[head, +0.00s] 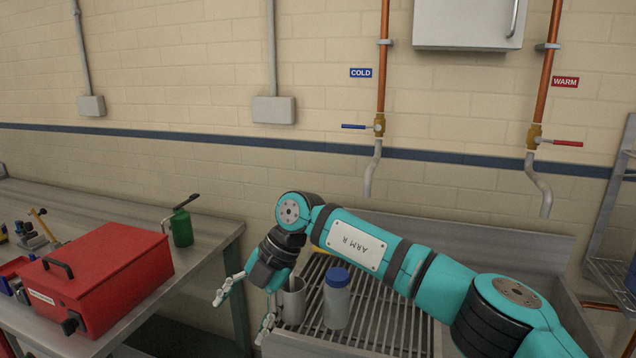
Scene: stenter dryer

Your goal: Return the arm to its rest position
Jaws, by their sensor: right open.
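My right arm, marked "ARM R", reaches in from the lower right across the slatted metal rack (395,325). It bends down at the wrist, and my right gripper (244,312) hangs at the rack's left edge with its fingers spread apart. A grey metal cup (293,303) stands just right of the fingers, partly covered by the wrist; I cannot tell whether a finger touches it. I see nothing held between the fingers. My left gripper is not in view.
A clear bottle with a blue cap (336,298) stands on the rack beside the cup. A red toolbox (95,275) and a green oil can (181,226) are on the left workbench (200,262). Pipes with a blue valve handle (354,127) and a red valve handle (567,143) run down the wall.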

